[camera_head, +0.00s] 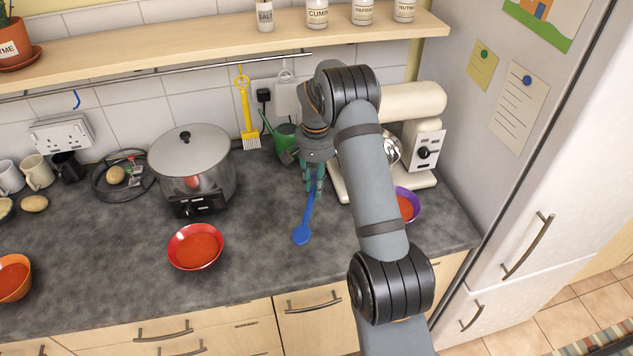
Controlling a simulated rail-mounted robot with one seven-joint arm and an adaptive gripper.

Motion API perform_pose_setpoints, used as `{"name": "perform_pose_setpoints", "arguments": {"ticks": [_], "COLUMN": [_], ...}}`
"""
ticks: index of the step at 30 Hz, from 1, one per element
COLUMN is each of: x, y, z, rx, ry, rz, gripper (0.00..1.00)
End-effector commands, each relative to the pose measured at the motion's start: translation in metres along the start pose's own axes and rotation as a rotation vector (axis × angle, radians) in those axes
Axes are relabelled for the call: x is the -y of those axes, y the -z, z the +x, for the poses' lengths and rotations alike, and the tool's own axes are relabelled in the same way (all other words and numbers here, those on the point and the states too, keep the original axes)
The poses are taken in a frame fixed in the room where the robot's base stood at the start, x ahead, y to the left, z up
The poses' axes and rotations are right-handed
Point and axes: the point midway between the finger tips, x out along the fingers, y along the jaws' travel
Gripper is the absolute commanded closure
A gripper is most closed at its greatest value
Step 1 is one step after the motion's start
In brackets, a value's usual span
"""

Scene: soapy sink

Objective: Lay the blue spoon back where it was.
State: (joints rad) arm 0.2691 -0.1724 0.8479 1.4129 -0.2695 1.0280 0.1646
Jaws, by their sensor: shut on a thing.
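The blue spoon (303,232) shows in the head view at the middle of the counter, its bowl toward the front edge and its handle running up to my gripper (314,190). My gripper points down, with its greenish fingers closed around the upper part of the handle. The top end of the handle is hidden by the fingers. I cannot tell whether the spoon's bowl touches the counter or is just above it.
A red bowl (195,247) of red soup stands left of the spoon, with a steel pot (192,170) behind it. A purple bowl (408,205) and a cream stand mixer (412,110) are right, partly behind my arm. A green cup (285,138) stands behind. Counter around the spoon is clear.

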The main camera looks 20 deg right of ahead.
Motion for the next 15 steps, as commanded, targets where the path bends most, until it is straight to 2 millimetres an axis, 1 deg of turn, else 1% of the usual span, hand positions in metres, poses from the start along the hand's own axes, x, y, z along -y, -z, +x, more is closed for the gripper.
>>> {"name": "perform_pose_setpoints", "arguments": {"ticks": [1,9,15], "x": [0.000,-0.001,-0.001], "y": [0.000,0.000,0.000], "z": [0.007,0.035,0.051], "rx": [0.001,0.000,0.000], "ry": [0.000,-0.001,-0.001], "rz": [0.000,-0.001,0.000], "gripper": [1.00,1.00,1.00]}}
